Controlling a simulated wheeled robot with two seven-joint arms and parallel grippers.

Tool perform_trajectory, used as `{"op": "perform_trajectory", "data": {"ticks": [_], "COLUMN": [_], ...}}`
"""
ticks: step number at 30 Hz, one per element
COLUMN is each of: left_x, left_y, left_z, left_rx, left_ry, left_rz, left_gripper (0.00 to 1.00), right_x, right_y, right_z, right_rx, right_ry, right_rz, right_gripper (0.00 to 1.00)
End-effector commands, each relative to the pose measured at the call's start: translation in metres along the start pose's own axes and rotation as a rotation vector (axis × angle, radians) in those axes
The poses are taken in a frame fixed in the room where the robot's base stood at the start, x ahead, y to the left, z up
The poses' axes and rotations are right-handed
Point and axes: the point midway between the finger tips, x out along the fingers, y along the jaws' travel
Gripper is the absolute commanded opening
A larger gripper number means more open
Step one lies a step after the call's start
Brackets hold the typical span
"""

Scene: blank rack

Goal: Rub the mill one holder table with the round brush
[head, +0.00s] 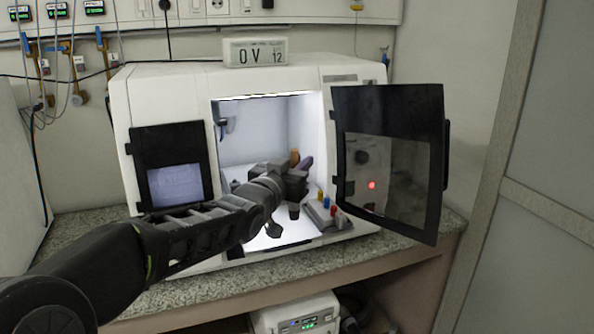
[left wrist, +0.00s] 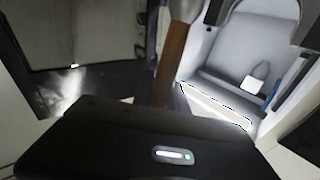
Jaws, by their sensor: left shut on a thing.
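The mill (head: 160,92) is a white boxy machine on a counter, with its dark door (head: 392,120) swung open to the right. My left gripper (head: 293,178) is inside the lit chamber, shut on the round brush. The brush's brown wooden handle (left wrist: 172,62) stands above the gripper body in the left wrist view, with a pale part at its top. A tan piece above the gripper in the head view may be its end. The bristles are hidden. The holder table is largely hidden behind my arm and gripper, so contact with the brush cannot be told. My right gripper is out of view.
A grey block (head: 327,214) with coloured knobs sits at the chamber's front right, close to my gripper. The open door and chamber walls bound the space. A display box (head: 256,52) stands on the mill. Granite counter (head: 180,306) runs in front.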

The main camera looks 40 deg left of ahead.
Motion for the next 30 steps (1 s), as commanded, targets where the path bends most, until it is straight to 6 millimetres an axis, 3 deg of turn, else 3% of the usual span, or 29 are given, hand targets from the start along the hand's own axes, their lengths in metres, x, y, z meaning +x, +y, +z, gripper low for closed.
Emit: {"op": "perform_trajectory", "data": {"ticks": [9, 30], "left_x": [0.005, 0.005], "left_y": [0.003, 0.004], "left_z": [-0.026, -0.033], "left_rx": [0.0, 0.0], "left_ry": [0.001, 0.003], "left_rz": [0.001, 0.002], "left_gripper": [0.0, 0.0], "right_x": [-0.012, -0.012], "right_y": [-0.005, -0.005], "right_z": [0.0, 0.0], "right_rx": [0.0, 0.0], "right_ry": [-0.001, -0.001], "right_rz": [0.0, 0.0], "right_gripper": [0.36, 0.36]}}
